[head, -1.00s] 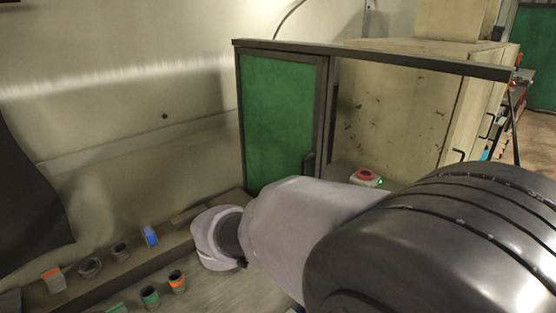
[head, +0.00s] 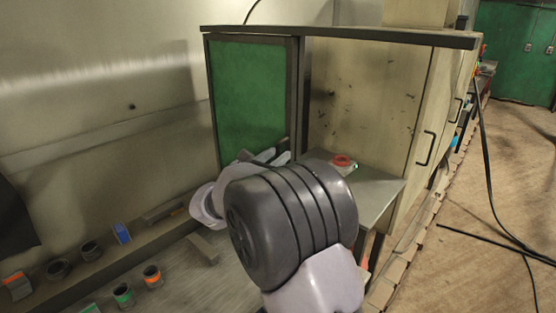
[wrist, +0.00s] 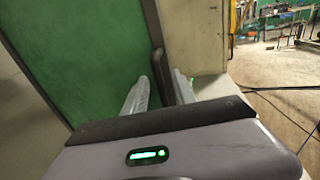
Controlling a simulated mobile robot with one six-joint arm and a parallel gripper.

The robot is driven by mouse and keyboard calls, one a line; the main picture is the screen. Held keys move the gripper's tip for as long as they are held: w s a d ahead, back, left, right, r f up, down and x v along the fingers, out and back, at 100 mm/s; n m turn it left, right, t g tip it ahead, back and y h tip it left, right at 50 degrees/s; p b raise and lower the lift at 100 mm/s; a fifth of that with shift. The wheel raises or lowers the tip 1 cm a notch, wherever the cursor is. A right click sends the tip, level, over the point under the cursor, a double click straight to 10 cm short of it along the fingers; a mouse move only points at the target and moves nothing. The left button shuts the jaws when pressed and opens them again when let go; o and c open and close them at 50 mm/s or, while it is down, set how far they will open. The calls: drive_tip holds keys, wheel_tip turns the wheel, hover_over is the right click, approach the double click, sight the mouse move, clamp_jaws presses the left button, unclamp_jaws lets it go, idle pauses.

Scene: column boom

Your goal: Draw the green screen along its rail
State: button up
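The green screen (head: 248,90) is a framed panel hanging under the dark top rail (head: 390,37), at the rail's left end. It also fills the left of the wrist view (wrist: 75,55). Its dark upright handle (wrist: 158,62) is on the screen's right edge. My gripper (wrist: 160,88) is at the handle's height, with its two pale fingers apart. The handle's lower part appears between the fingers; I cannot tell whether they touch it. In the head view my gripper (head: 270,156) is partly hidden by my arm.
A red-and-white button box (head: 343,161) sits on the grey bench (head: 382,187) right of the screen. A beige cabinet (head: 365,100) stands behind. Several small cups and blocks line the ledge (head: 110,265) at lower left. A dark cable (head: 490,160) hangs over the open floor at right.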

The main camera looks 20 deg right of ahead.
drive_tip(key=shift+w+d, duration=0.4)
drive_tip(key=shift+d, duration=0.05)
drive_tip(key=shift+c, duration=0.3)
clamp_jaws()
idle(0.9)
